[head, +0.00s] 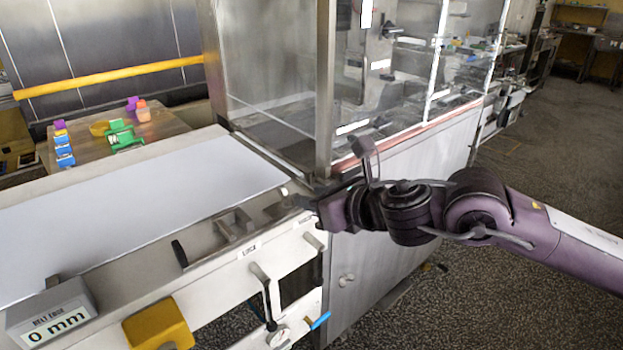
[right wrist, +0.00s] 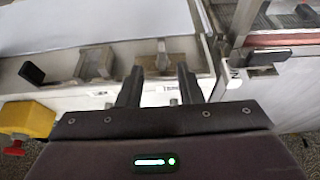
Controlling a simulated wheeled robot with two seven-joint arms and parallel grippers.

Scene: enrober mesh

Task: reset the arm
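My right arm reaches in from the right in the head view. Its gripper (head: 300,198) is over the front rail of the machine, close to the corner of the glazed cabinet. In the right wrist view, the two dark fingers of the right gripper (right wrist: 160,75) stand apart with nothing seen between them. Beyond them is the machine's rail with its metal brackets (right wrist: 95,65). My left gripper is not in view.
A white belt (head: 130,205) lies behind the rail. A glazed steel cabinet (head: 400,190) stands beside the gripper. A "0 mm" display (head: 52,316), a yellow box (head: 158,324) and levers line the front. Colourful pieces sit on a back table (head: 160,118). Floor is clear at right.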

